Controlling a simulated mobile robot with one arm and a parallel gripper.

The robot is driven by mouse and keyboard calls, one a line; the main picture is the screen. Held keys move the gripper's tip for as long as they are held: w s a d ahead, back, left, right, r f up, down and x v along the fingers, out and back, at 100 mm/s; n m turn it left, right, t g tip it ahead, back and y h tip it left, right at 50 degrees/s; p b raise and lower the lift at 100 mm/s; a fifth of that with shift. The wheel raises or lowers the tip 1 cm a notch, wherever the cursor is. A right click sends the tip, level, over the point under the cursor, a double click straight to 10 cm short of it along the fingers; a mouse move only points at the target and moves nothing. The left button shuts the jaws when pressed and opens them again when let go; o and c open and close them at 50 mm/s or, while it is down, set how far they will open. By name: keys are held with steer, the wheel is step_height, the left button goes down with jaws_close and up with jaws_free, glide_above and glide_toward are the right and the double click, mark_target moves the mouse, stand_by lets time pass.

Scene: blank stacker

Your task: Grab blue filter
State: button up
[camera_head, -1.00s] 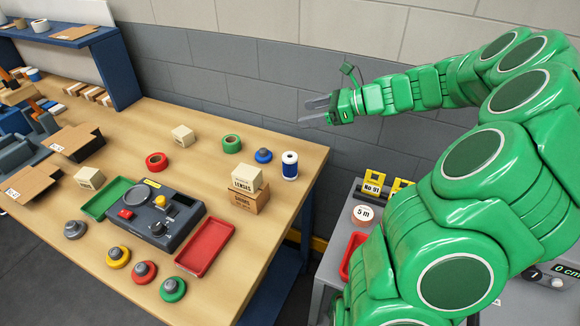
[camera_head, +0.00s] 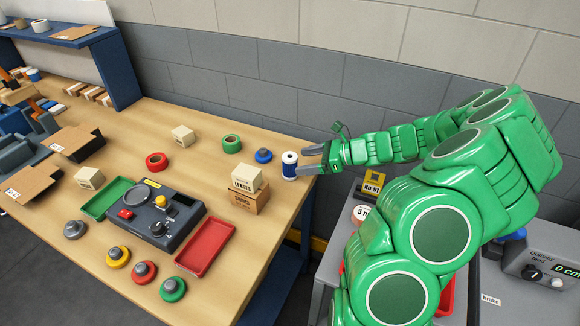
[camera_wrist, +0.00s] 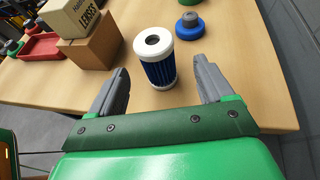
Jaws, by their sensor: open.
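The blue filter (camera_head: 289,166) is a small upright cylinder with white end caps and a blue pleated middle. It stands near the right edge of the wooden table. In the wrist view the filter (camera_wrist: 157,63) stands ahead of my gripper (camera_wrist: 160,82), between the lines of its two grey fingers. My gripper (camera_head: 306,160) is open, its fingertips close to the filter on its right side in the head view. I cannot tell whether a finger touches it.
Stacked boxes (camera_head: 247,188) stand left of the filter. A grey device (camera_head: 155,213) sits between green and red trays (camera_head: 205,247). The table edge is close on the right.

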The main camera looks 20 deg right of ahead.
mark_target(285, 163)
steer(key=shift+x, duration=1.1)
steer(key=x, duration=0.3)
steer(key=shift+a+r, duration=0.2)
steer(key=shift+a, duration=0.15)
steer(key=shift+x, duration=0.8)
steer(key=c, duration=1.1)
